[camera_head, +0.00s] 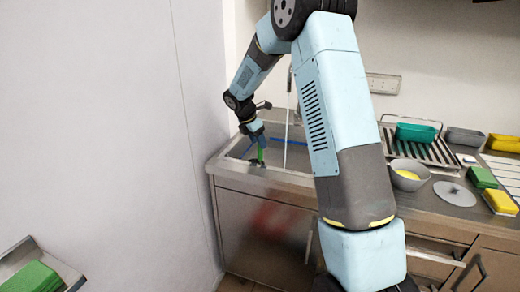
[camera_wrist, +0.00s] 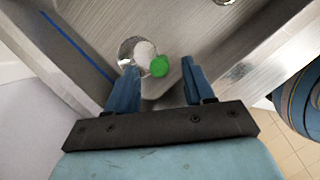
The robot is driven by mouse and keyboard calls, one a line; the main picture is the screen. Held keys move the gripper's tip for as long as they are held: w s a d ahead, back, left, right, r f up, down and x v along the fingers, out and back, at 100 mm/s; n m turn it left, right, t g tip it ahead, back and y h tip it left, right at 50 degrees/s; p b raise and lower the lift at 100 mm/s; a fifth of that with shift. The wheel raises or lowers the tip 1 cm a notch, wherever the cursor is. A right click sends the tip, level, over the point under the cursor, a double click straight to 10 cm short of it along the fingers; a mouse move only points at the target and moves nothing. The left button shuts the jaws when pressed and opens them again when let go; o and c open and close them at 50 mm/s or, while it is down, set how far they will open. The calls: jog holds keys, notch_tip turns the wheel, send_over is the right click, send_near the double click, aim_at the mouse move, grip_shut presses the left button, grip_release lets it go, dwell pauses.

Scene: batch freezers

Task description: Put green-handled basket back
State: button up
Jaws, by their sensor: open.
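The green-handled basket shows in the wrist view as a small round metal cup (camera_wrist: 136,47) with a round green handle end (camera_wrist: 159,66). It is by a corner of the steel sink, and the green end lies between the fingertips in the picture. In the head view the green handle (camera_head: 261,155) stands upright near the sink's front rim, just below my gripper (camera_head: 256,136). My gripper is open and also fills the lower wrist view (camera_wrist: 160,68). I cannot tell how far the fingers are from the handle. The basket's body is unclear in the head view.
The steel sink (camera_head: 232,164) is beside the left wall. A thin pale stream (camera_head: 286,135) falls into it. To the right stand a grey bowl (camera_head: 408,175), a rack with a green tub (camera_head: 415,132), and green and yellow blocks. A tray with a green block (camera_head: 32,278) is lower left.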

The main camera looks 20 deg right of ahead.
jog(key=s+r+m+t+y, duration=0.15)
jog(key=s+r+m, duration=0.85)
jog(key=s+r, duration=1)
jog(key=s+m+t+y, duration=0.2)
jog(key=s+m, duration=1)
jog(key=s, duration=1.1)
jog(key=shift+s+r+y, duration=0.2)
jog(key=shift+r+y, duration=0.15)
jog(key=shift+t, duration=0.25)
